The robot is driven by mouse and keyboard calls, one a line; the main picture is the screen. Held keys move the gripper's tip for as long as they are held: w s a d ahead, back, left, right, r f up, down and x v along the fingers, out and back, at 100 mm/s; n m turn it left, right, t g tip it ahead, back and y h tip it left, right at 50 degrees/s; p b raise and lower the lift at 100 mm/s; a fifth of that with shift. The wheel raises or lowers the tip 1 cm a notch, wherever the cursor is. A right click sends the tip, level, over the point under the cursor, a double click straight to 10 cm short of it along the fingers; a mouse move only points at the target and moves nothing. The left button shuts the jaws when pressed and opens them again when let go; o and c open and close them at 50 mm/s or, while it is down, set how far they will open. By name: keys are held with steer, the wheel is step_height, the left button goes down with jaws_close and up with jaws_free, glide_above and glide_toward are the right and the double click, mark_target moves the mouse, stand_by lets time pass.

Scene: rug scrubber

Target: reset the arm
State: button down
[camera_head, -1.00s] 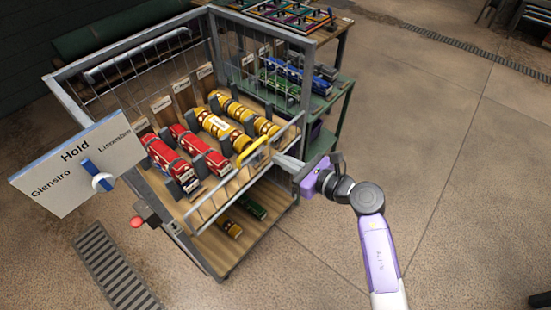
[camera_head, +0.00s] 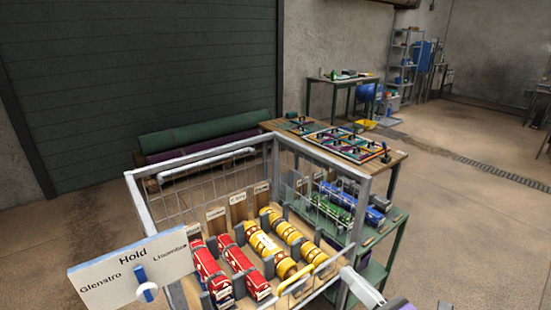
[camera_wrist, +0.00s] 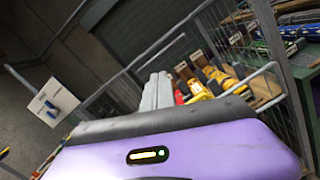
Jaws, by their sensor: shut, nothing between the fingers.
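My gripper (camera_head: 352,276) shows at the bottom edge of the head view, its pale grey fingers by the right front corner of the wire cage (camera_head: 137,208). Only a sliver of its purple body shows there, and the rest of my arm is out of frame. In the wrist view the grey fingers of my gripper (camera_wrist: 158,82) are together and empty, beyond the purple housing. The cage and its contents lie beyond them. I cannot tell how far the fingers are from the cage rail.
The cage holds red cylinders (camera_head: 236,268) and yellow cylinders (camera_head: 262,243). A white sign (camera_head: 110,284) with a blue knob stands at its left front. A green shelf (camera_head: 392,222) with blue and green items adjoins on the right. Open floor (camera_head: 480,225) lies further right.

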steer(key=s+d+r+m+t+h, duration=0.1)
steer(key=s+r+m+t+h, duration=0.15)
steer(key=s+m, duration=0.6)
steer(key=s+d+r+m+t+h, duration=0.25)
steer(key=s+m, duration=0.35)
steer(key=m, duration=0.5)
steer(key=s+f+m+g+h, duration=0.2)
steer(key=s+f+m+g, duration=0.1)
steer(key=s+m, duration=0.6)
steer(key=s+f+m+g+h, duration=0.3)
steer(key=s+m, duration=0.6)
steer(key=s, duration=0.6)
step_height(320, 180, down, 3)
steer(key=shift+s+r, duration=0.2)
steer(key=shift+a, duration=0.1)
